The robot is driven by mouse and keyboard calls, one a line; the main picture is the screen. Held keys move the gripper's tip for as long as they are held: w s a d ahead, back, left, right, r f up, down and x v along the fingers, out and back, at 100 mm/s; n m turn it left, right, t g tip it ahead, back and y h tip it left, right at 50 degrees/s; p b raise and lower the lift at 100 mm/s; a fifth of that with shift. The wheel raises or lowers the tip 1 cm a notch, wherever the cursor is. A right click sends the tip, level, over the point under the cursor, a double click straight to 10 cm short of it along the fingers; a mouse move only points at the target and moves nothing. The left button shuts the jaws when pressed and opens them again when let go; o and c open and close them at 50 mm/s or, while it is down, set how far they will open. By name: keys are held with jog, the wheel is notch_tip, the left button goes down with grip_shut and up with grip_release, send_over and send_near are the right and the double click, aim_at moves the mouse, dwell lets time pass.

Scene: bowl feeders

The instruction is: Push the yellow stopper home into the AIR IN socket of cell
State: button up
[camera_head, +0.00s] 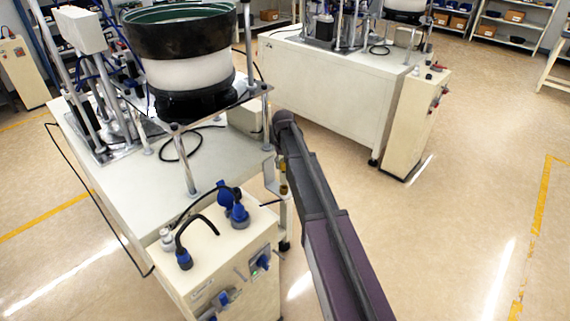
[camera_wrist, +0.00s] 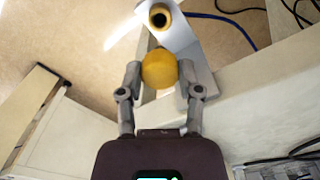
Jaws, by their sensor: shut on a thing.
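In the wrist view the yellow stopper (camera_wrist: 159,66) shows as a round yellow knob. My gripper (camera_wrist: 160,77) is shut on it, with one finger on each side. A socket (camera_wrist: 159,16) with a yellow ring and a dark centre sits on a pale metal plate (camera_wrist: 181,42), above the stopper in the picture. A gap shows between the stopper's round end and the ring. I cannot read a label at the socket. In the head view my gripper is not clearly visible; my arm hides part of the place beside the cell's table (camera_head: 130,168).
A cream control box (camera_head: 225,262) with blue connectors and a black cable stands at the table's front. A bowl feeder (camera_head: 182,60) stands on the table. A second white cell (camera_head: 325,90) is behind. The floor at right is clear. A blue cable (camera_wrist: 232,22) runs near the plate.

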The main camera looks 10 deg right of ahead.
aim_at(284, 172)
jog(key=shift+f+b, duration=3.25)
jog(key=shift+f, duration=0.1)
jog(key=shift+s+f+b, duration=0.1)
jog(key=shift+f+b, duration=1.3)
dwell(1.3)
jog(key=o, duration=1)
jog(key=shift+o, duration=1)
jog(key=shift+r, duration=0.15)
